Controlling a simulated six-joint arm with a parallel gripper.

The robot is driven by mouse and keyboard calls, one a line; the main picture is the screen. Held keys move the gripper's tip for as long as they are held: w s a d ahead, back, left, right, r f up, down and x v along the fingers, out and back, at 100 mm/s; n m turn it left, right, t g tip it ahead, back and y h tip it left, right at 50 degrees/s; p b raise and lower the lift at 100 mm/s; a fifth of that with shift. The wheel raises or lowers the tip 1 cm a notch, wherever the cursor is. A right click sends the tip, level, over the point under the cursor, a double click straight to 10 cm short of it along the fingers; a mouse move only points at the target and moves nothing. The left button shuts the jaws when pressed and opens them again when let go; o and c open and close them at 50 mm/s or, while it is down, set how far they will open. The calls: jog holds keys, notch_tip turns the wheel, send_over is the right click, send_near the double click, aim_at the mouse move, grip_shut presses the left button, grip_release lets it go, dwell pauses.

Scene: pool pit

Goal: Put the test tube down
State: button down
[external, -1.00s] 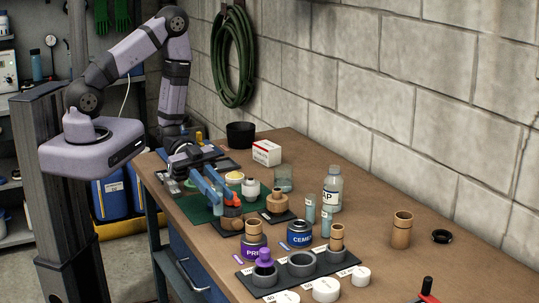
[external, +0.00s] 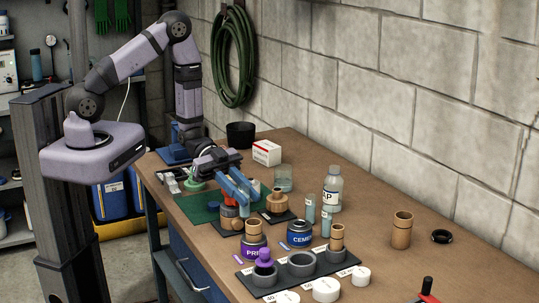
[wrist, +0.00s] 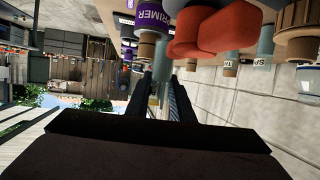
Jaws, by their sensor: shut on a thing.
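My gripper (external: 239,191) has blue fingers, angled down over the right part of the green mat, near the orange-and-tan pieces. It is shut on the test tube (external: 244,209), a slim pale, see-through tube that shows just below the fingertips. The fingers hide part of the tube, and I cannot tell whether its lower end touches anything.
The green mat (external: 190,206) lies left of the gripper. A wooden piece (external: 277,201), a primer can (external: 254,246), a cement can (external: 300,234) and two labelled vials (external: 310,208) stand close on the right and front. The bench's right part (external: 370,238) has free room.

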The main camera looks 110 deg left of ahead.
jog(key=w+a+r+n+t+y+b, duration=0.1)
jog(key=w+a+n+y, duration=0.25)
jog(key=a, duration=0.55)
jog(key=w+a+r+n+t+y+b, duration=0.1)
jog(key=w+a+n+y+b, duration=0.2)
jog(key=a, duration=0.5)
notch_tip(320, 180, up, 7)
jog(key=n+g+y+b, duration=0.4)
jog(key=n+g+y, duration=0.4)
jog(key=n+y, duration=0.55)
send_over(267, 144)
jog(key=shift+d+r, duration=0.1)
jog(key=shift+r, duration=0.05)
jog(key=shift+f+p, duration=1.5)
jog(key=shift+f, duration=3.45)
jog(key=shift+f, duration=0.2)
jog(key=c, duration=1.5)
grip_release()
jog(key=shift+c, duration=0.2)
